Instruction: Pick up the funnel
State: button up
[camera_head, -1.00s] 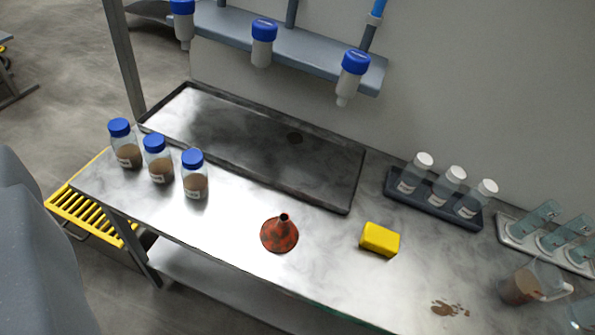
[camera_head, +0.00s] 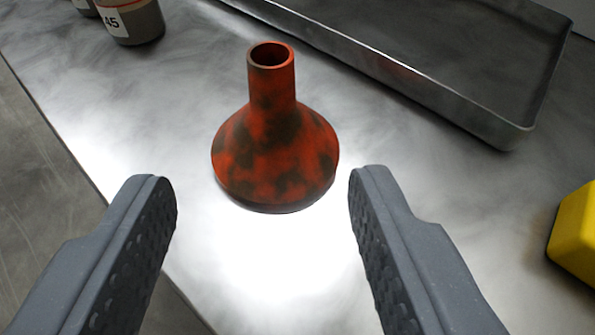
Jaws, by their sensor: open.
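The funnel (camera_head: 275,150) is red-orange with dark stains. It stands on the metal bench with its wide mouth down and its narrow spout pointing up, in the upper middle of the view. My gripper (camera_head: 262,190) is open and empty. One finger is at the lower left and the other at the lower right, with textured inner faces. The fingertips are just short of the funnel's base in the picture, one to each side of it. I see no contact.
A shallow metal tray (camera_head: 465,105) with a raised rim lies behind the funnel to the right. A yellow block (camera_head: 577,235) is at the right edge. A labelled jar (camera_head: 133,22) stands at the upper left. The bench edge runs along the left.

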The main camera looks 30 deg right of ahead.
aim_at(264, 101)
jog(key=b+x, duration=0.1)
jog(key=x, duration=0.7)
jog(key=shift+w, duration=0.1)
jog(key=shift+b+x, duration=0.85)
jog(key=shift+x, duration=1.8)
jog(key=shift+d+r, duration=0.15)
jog(key=c, duration=1.1)
